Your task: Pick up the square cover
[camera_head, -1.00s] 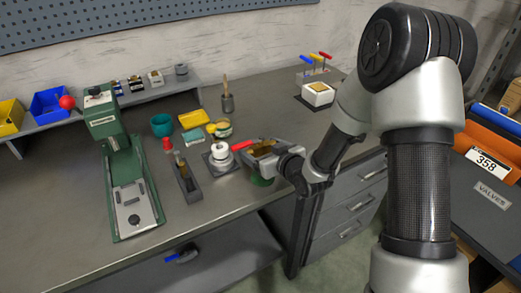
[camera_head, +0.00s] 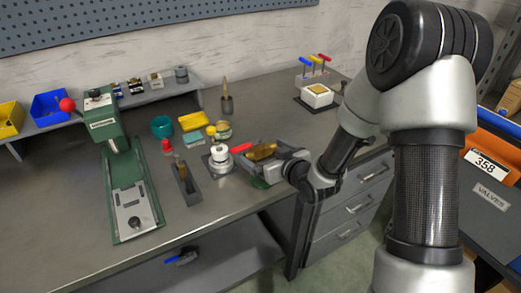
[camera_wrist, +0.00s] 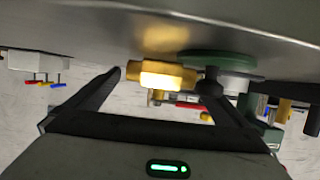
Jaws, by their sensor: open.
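My gripper (camera_head: 256,156) is low over the front of the bench, with its fingers spread apart. It also shows in the wrist view (camera_wrist: 161,78), inverted, with the bench surface at the top. A brass-coloured piece with a blocky, squarish end (camera_wrist: 162,76) shows between the fingers, nearer one fingertip; I cannot tell if they touch it. The same brass piece (camera_head: 263,152) shows at my gripper in the head view, partly hidden. I cannot tell whether it is the square cover. A white square block with a yellowish square top (camera_head: 317,93) stands at the back right.
A green disc (camera_wrist: 215,58) is close beside one finger. A white round-topped fitting on a grey base (camera_head: 219,157), a red-handled tool (camera_head: 241,148) and a grey upright holder (camera_head: 186,183) are to the left. A green press (camera_head: 130,185) stands farther left.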

